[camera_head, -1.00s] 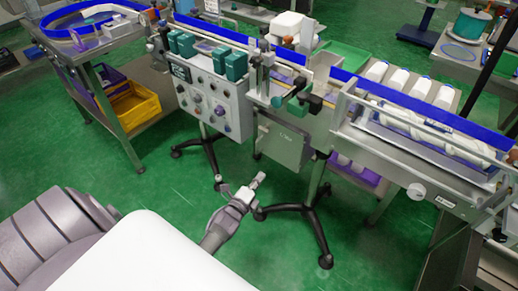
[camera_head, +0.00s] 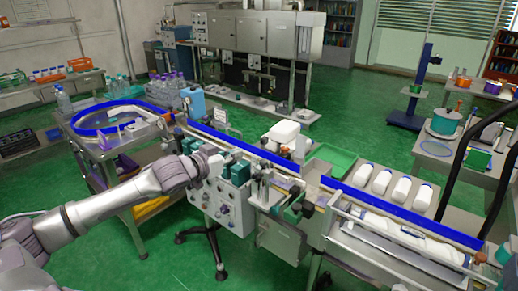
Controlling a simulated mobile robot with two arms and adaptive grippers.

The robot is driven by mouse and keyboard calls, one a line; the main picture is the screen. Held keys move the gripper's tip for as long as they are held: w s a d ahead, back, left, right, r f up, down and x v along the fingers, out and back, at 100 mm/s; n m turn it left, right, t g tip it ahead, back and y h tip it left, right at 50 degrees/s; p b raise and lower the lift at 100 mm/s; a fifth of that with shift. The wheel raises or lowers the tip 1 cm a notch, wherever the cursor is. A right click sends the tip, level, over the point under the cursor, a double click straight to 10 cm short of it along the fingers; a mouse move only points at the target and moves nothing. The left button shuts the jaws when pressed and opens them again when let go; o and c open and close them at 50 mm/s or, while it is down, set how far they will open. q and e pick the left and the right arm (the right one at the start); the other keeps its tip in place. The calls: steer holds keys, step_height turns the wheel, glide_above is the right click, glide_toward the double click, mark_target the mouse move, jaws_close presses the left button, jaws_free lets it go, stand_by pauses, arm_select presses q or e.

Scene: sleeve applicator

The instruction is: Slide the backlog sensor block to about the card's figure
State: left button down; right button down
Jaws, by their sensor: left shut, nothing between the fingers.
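My left arm comes in from the left, and my left gripper (camera_head: 228,157) is shut and empty. In the picture it lies over the blue-railed conveyor (camera_head: 250,149), just above the teal boxes on the control panel (camera_head: 222,203); I cannot tell whether it touches anything. A small white card (camera_head: 221,116) stands behind the conveyor; its writing is too small to read. I cannot make out the backlog sensor block for certain among the small parts along the rail. My right gripper is not in view.
A turntable (camera_head: 108,118) with a blue rim stands at the left end. White bottles (camera_head: 380,181) lie in a row on the right, near a green tray (camera_head: 330,158). A black curved tube (camera_head: 468,165) rises at the far right.

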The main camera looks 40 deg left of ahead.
arm_select(q)
steer(key=p, duration=0.4)
glide_above(267, 166)
steer(key=f+v, duration=0.1)
steer(key=v, duration=0.3)
steer(key=shift+n, duration=0.3)
step_height(267, 166, down, 6)
steer(key=shift+s+r, duration=0.15)
steer(key=shift+s, duration=0.05)
